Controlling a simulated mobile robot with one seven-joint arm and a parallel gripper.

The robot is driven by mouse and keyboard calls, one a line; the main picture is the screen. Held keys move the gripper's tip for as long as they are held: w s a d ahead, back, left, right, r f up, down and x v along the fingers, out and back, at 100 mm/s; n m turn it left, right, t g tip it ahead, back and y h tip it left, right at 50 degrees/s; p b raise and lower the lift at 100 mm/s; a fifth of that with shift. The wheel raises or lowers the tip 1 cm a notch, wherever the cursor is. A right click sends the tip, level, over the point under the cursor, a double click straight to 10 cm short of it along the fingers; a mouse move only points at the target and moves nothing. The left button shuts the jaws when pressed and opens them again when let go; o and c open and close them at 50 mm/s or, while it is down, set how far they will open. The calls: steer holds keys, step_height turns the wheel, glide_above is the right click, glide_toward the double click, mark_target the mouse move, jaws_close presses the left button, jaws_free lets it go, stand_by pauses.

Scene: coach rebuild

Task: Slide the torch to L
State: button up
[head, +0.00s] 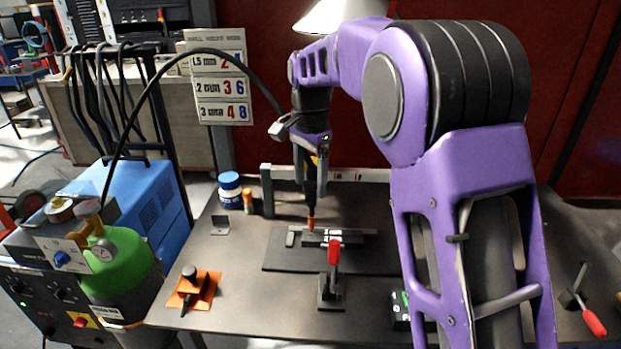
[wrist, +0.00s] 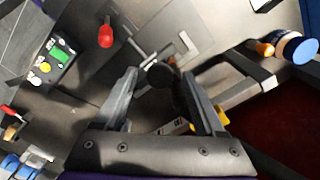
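The torch (head: 310,200) is dark, with a yellow patch near the top and an orange-copper tip. My gripper (head: 311,165) is shut on it and holds it nearly upright, tip down. The tip is at the left part of a dark block with white marks (head: 322,238), which lies on a dark plate (head: 285,259); whether they touch I cannot tell. In the wrist view my gripper (wrist: 160,82) has the torch's round dark end (wrist: 160,74) between its fingers. No L can be read clearly; the white marks are too small.
A red-handled clamp (head: 333,256) stands in front of the block. A rail (head: 345,176) with small markings runs behind. A blue-and-white jar (head: 230,190), an orange bottle (head: 248,203) and an orange pad (head: 206,292) are at the left.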

steer(key=shift+r, duration=0.1)
step_height(320, 180, up, 17)
steer(key=shift+p, duration=0.45)
steer(key=shift+r, duration=0.1)
